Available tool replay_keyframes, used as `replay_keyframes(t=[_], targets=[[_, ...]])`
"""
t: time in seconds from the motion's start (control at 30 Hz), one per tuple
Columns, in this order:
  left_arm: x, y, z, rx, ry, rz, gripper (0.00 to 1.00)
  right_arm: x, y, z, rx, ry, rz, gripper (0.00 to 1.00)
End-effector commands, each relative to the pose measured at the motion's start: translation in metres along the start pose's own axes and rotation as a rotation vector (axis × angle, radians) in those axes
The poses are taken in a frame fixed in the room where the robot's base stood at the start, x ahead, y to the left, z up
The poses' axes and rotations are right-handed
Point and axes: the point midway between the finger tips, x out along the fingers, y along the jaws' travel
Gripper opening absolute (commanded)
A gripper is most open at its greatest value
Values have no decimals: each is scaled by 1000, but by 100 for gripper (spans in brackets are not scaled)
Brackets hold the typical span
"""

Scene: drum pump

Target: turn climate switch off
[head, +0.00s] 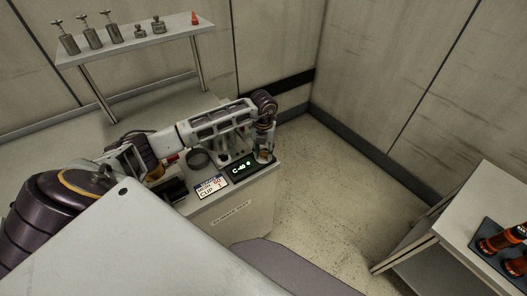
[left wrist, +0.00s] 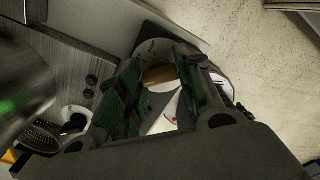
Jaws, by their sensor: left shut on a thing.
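The climate unit (head: 238,212) is a pale cabinet with a sloped top and a label on its front. A green display (head: 241,167) on it reads about C-40. My left arm reaches over the top from the left, and my left gripper (head: 264,152) points down at the right end. In the left wrist view the green-padded fingers of this gripper (left wrist: 166,92) are around a pale pointed piece with a red mark, which appears to be the climate switch (left wrist: 168,113). The fingers hide much of it, so its setting cannot be read. My right gripper is out of view.
A white sign (head: 211,186) and a dark round part (head: 198,159) sit left of the display. A shelf (head: 140,45) behind holds several metal pieces and an orange cone (head: 194,18). A table (head: 480,200) at right bears red cylinders (head: 498,241). The floor between is clear.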

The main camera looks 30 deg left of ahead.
Motion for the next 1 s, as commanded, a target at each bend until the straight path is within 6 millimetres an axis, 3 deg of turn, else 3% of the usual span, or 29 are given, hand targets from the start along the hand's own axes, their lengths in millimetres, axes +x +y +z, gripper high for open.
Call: replay_keyframes(t=[0.27, 0.67, 1.0], targets=[[0, 0, 1, 110, -3, 0, 12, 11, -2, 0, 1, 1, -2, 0], [1, 1, 2, 407, -5, 1, 12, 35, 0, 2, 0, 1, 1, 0], [0, 0, 2, 646, -5, 1, 12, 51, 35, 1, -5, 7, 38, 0]])
